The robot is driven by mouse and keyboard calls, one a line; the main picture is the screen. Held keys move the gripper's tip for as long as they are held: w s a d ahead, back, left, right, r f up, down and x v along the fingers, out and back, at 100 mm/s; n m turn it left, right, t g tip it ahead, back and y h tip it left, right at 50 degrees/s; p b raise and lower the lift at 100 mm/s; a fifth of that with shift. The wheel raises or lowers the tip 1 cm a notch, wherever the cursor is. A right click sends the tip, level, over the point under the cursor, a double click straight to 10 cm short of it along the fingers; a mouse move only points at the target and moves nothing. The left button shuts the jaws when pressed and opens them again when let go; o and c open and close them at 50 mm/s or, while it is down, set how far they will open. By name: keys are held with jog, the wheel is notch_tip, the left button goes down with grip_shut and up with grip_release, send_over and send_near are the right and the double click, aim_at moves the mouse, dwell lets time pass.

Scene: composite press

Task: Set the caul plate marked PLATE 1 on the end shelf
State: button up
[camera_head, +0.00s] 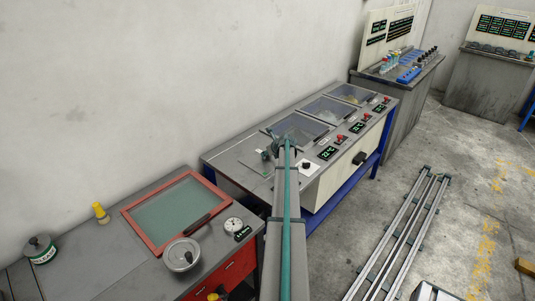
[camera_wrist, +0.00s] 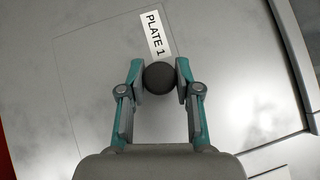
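The caul plate marked PLATE 1 (camera_wrist: 100,60) is a flat grey square with a white label and a round black knob (camera_wrist: 160,78). It lies flat, its thin outline faint against the grey surface around it. My gripper (camera_wrist: 161,78) is over the plate with one finger on each side of the knob; both pads appear to touch it. In the head view my gripper (camera_head: 277,145) is low over the grey left end (camera_head: 232,153) of the press bench, and my arm hides part of the plate there. I cannot tell which surface is named the end shelf.
Press bays with clear lids (camera_head: 300,129) run back to the right of the plate, with displays and red knobs in front. A red-framed glass panel (camera_head: 165,215), a pot (camera_head: 181,255) and a dial (camera_head: 233,224) stand on the nearer bench. Rails (camera_head: 400,235) lie on the floor at right.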

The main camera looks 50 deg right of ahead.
jog(key=o, duration=0.3)
jog(key=shift+o, duration=0.2)
jog(key=shift+r, duration=0.1)
jog(key=shift+s+r, duration=0.1)
jog(key=shift+r, duration=0.05)
jog(key=b+v, duration=0.3)
jog(key=v, duration=0.8)
jog(key=shift+s+r, duration=0.25)
jog(key=shift+r, duration=0.05)
